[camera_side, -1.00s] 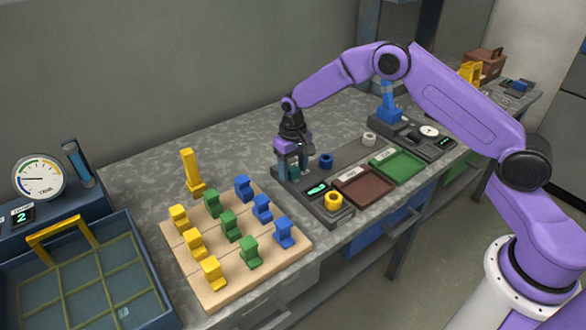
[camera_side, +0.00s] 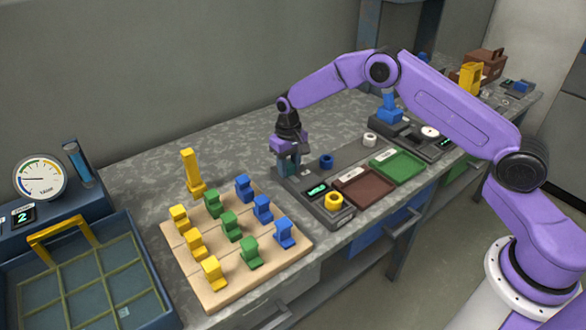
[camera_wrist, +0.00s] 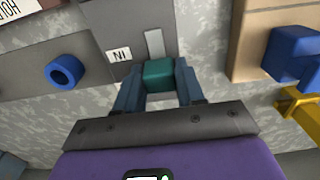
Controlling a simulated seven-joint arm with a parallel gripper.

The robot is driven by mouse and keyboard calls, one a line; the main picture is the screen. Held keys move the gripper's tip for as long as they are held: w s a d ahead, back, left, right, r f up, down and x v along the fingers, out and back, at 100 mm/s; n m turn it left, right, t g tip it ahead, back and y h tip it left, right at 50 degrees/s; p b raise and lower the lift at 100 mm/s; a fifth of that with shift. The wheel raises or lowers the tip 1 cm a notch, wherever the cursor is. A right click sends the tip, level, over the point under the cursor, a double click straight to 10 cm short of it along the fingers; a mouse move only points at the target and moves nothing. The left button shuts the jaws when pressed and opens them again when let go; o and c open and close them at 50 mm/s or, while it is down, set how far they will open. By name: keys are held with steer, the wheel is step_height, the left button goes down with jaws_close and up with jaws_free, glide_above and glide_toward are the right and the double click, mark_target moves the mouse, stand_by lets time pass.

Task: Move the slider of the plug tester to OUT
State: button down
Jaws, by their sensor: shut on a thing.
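The plug tester (camera_side: 322,208) is a dark grey panel with a lit display and a yellow ring at its front. It also shows at the top of the wrist view (camera_wrist: 112,22). The slider (camera_wrist: 158,73) is a teal block at the near end of a pale slot (camera_wrist: 155,43), close to the IN label (camera_wrist: 119,55). The slot lies bare beyond it. My gripper (camera_wrist: 158,88) is shut on the slider, one finger on each side. In the side view my gripper (camera_side: 287,166) is at the tester's back left end. I see no OUT label.
A wooden board (camera_side: 235,275) with yellow, green and blue pieces stands left of the tester. A blue ring (camera_side: 326,161) lies behind it. Brown (camera_side: 365,187) and green (camera_side: 398,166) trays are to the right. Bare bench lies behind my gripper.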

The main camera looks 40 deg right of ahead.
steer(key=shift+w, duration=1.4)
steer(key=c, duration=0.8)
jaws_free()
steer(key=shift+o, duration=0.2)
step_height(320, 180, up, 18)
steer(key=shift+f, duration=0.25)
steer(key=shift+s, duration=0.1)
